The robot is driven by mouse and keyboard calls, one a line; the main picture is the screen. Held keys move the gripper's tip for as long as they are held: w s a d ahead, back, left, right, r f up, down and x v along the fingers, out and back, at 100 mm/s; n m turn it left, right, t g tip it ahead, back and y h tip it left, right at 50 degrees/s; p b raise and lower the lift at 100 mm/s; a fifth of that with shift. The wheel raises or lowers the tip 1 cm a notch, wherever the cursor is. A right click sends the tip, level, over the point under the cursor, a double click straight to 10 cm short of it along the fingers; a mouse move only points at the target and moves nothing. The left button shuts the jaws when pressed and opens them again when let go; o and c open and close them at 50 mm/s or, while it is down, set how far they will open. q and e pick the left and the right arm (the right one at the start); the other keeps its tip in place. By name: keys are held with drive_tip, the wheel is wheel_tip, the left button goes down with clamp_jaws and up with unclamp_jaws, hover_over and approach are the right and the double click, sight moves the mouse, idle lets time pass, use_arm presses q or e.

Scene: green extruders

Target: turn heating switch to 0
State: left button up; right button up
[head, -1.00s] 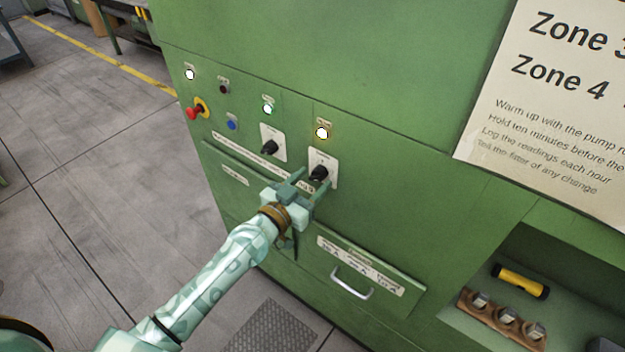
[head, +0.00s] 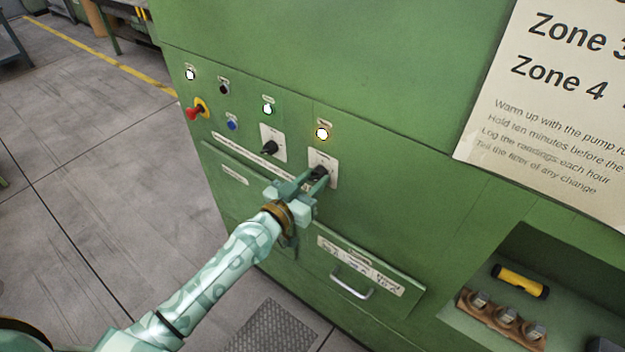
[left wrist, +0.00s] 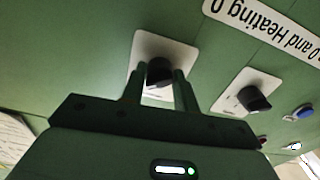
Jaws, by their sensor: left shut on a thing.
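Two black rotary switches on white plates sit on the green panel. My left gripper (head: 315,181) is shut on the right-hand switch (head: 319,172). In the left wrist view that switch (left wrist: 160,70) is between the two fingers. The left-hand switch (head: 270,148) is free and also shows in the left wrist view (left wrist: 256,99). The small labels on the plates are too small to read, so I cannot tell which switch is for heating. A strip in the left wrist view (left wrist: 265,25) reads "0 and Heating 0", upside down. My right gripper is not in view.
A lit green-rimmed lamp (head: 267,109), a blue button (head: 232,124) and a red emergency stop (head: 196,110) are further left. A drawer with a handle (head: 352,284) is below. A niche holds a yellow flashlight (head: 520,281).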

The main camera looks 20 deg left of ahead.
use_arm(q)
drive_tip(key=n+p, duration=0.1)
drive_tip(key=n, duration=0.4)
drive_tip(key=shift+r+n, duration=0.1)
drive_tip(key=shift+n, duration=0.3)
drive_tip(key=n, duration=0.5)
drive_tip(key=shift+p, duration=0.4)
drive_tip(key=shift+n, duration=0.3)
drive_tip(key=o, duration=1)
drive_tip(key=shift+c, duration=0.2)
drive_tip(key=shift+s, duration=0.1)
drive_tip(key=v, duration=1.6)
drive_tip(key=shift+s, duration=0.1)
